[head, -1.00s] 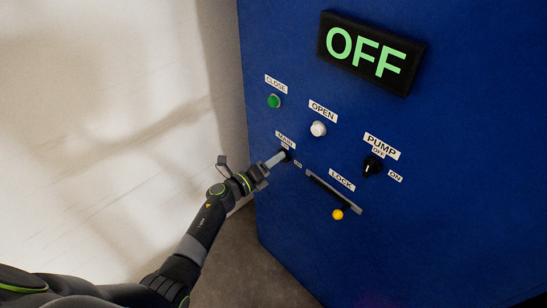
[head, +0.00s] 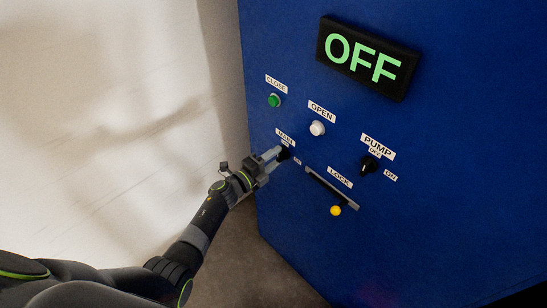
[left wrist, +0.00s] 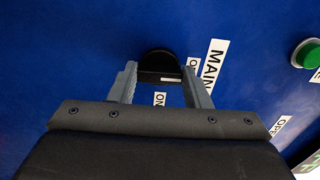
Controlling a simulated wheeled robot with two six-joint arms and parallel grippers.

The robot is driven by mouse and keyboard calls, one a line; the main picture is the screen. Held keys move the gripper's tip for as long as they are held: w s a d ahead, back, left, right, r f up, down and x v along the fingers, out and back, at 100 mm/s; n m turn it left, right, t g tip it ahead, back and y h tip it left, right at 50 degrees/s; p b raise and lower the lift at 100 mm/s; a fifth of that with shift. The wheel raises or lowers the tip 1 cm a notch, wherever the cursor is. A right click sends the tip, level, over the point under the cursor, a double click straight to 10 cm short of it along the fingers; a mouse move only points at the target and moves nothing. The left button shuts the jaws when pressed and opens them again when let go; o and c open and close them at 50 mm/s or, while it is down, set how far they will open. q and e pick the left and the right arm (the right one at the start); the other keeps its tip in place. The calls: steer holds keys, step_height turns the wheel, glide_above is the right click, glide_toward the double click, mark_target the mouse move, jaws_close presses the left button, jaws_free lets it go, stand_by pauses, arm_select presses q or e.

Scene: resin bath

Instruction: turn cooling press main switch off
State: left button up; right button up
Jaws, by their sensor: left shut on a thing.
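The main switch is a small black knob (head: 284,153) on the blue press front, under the MAIN label (head: 286,136). My left gripper (head: 273,157) reaches it from the left. In the left wrist view the round knob (left wrist: 157,63) sits between the two grey fingers of my left gripper (left wrist: 160,78), which is shut on it. The knob's white mark (left wrist: 170,79) shows near its lower edge. One small label is below the knob and another lies beside MAIN; I cannot tell exactly where the mark points. The display (head: 367,57) reads OFF. My right gripper is not in view.
A green CLOSE button (head: 274,100) and a white OPEN button (head: 317,128) are above the knob. The black PUMP knob (head: 369,165) is to the right. A yellow-tipped LOCK lever (head: 336,210) is below right. A pale wall (head: 100,110) stands left.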

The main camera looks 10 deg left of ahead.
arm_select(q)
steer(key=shift+f, duration=0.1)
steer(key=o, duration=1)
steer(key=shift+b+v, duration=0.7)
steer(key=shift+v, duration=8.05)
